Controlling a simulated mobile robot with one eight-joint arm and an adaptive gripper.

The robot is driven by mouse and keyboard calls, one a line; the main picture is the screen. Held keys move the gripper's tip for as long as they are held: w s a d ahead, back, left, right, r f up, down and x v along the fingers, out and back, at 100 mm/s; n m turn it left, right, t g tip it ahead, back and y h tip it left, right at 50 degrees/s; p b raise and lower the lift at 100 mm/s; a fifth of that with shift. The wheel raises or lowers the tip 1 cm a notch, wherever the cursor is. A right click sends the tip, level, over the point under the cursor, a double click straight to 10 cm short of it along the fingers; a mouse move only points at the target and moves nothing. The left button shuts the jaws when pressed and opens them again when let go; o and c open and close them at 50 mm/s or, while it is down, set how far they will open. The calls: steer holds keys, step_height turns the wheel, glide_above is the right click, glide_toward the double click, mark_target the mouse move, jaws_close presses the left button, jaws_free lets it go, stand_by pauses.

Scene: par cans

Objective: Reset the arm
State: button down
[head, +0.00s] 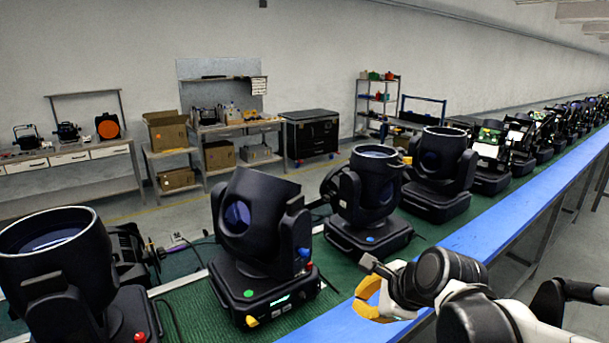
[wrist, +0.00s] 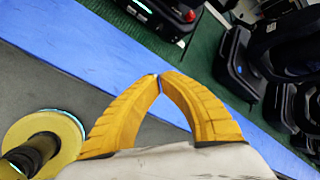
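My arm (head: 455,285) reaches in from the lower right in the head view. My gripper (head: 366,299) is over the blue edge strip of the workbench, in front of the moving-head lights. In the wrist view my gripper (wrist: 160,77) shows two yellow fingers whose tips meet, with nothing held between them. The blue strip (wrist: 75,35) passes beneath the fingertips. The nearest lights stand apart from the fingers.
Black stage lights stand in a row on the green mat, including one with a green dot (head: 262,250) and one behind it (head: 368,200). The blue strip (head: 500,220) is clear along its length. Shelves and a black case (head: 312,135) stand by the wall.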

steer(key=s+d+f+n+h+b, duration=0.1)
steer(key=s+d+f+n, duration=0.1)
steer(key=s+n, duration=0.5)
steer(key=s+d+f+n+h+b, duration=0.2)
steer(key=s+d+n, duration=0.2)
steer(key=s+n, duration=0.4)
steer(key=n, duration=0.5)
steer(key=shift+d+h, duration=0.25)
steer(key=shift+h, duration=0.05)
steer(key=shift+f, duration=0.1)
